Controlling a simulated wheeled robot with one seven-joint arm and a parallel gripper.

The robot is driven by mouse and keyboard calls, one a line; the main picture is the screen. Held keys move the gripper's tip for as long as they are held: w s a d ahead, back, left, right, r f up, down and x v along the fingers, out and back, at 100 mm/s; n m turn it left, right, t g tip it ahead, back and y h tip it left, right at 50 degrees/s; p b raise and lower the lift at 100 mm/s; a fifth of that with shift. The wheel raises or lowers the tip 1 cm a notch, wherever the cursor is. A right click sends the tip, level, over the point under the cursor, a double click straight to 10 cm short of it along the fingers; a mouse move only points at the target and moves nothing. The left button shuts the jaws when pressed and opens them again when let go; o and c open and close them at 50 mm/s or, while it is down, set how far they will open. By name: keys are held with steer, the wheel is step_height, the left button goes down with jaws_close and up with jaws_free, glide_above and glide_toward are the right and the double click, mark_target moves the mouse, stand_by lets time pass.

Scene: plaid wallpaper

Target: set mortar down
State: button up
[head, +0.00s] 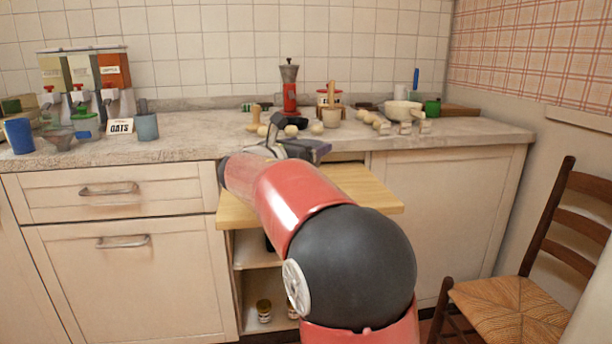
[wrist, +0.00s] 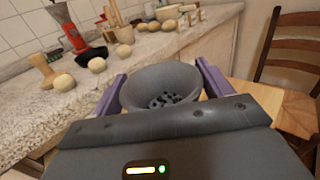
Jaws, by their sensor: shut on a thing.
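The mortar (wrist: 160,82) is a grey, round bowl with several dark pieces inside, seen in the wrist view. My gripper (wrist: 161,92) is shut on it, with a purple finger on each side of the bowl. The mortar looks about upright. In the head view my gripper (head: 300,149) is at the counter's front edge, over the back of a pull-out wooden board (head: 365,190). There my arm and gripper hide most or all of the mortar. Whether its base touches the board cannot be told.
The stone counter (head: 190,140) holds a red coffee maker (head: 290,92), a cup with a wooden stick (head: 331,115), a black dish (head: 290,126), several round pale items and a white bowl (head: 402,112). A chair (head: 520,300) stands at right. The board's right part is clear.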

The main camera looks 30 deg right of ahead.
steer(key=shift+f+b, duration=0.3)
steer(key=shift+f, duration=2.55)
steer(key=shift+f, duration=0.2)
steer(key=o, duration=1.4)
steer(key=shift+r, duration=0.25)
steer(key=b+v, duration=0.1)
steer(key=v, duration=1.1)
steer(key=shift+f, duration=0.1)
